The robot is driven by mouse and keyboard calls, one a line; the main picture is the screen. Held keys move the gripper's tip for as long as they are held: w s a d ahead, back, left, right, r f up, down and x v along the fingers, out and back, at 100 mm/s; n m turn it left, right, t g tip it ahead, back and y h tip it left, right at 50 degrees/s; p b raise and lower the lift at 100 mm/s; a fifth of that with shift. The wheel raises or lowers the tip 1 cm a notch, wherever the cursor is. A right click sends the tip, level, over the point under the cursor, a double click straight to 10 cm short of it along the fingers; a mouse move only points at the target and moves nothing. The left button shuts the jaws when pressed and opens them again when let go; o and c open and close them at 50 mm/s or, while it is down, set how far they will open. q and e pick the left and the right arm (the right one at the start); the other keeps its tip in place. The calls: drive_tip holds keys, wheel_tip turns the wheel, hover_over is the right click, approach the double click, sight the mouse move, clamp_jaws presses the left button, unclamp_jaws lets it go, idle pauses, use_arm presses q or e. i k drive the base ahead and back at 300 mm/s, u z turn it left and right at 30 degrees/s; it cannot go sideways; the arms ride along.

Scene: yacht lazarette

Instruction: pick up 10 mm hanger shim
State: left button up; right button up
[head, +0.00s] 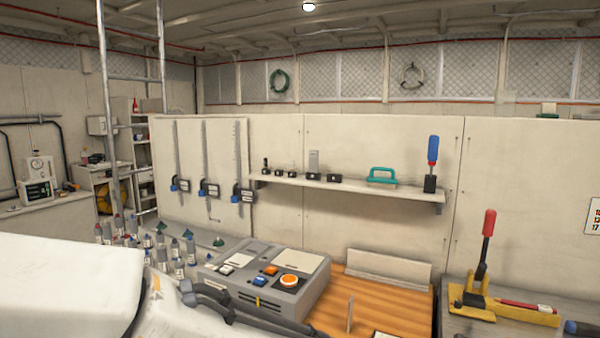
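I cannot make out for certain which thing is the 10 mm hanger shim, as no size marking is readable. Several small dark blocks (291,174) stand in a row on the wall shelf (340,186), one with a grey upright plate (314,160). A thin upright piece (350,314) stands on an orange-brown slatted wooden surface (375,298) at the bottom centre. Neither of my grippers shows clearly. White and dark parts at the lower left, probably my own, cover part of the bench there.
A grey box with orange and blue buttons (245,294) stands left of the wooden surface. A yellow tool with a red-handled lever (487,224) is at the right. Several bottles (178,262) crowd the left.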

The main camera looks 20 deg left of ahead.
sight(313, 155)
drive_tip(key=u, duration=1.65)
drive_tip(key=i, duration=1.9)
drive_tip(key=z, duration=0.75)
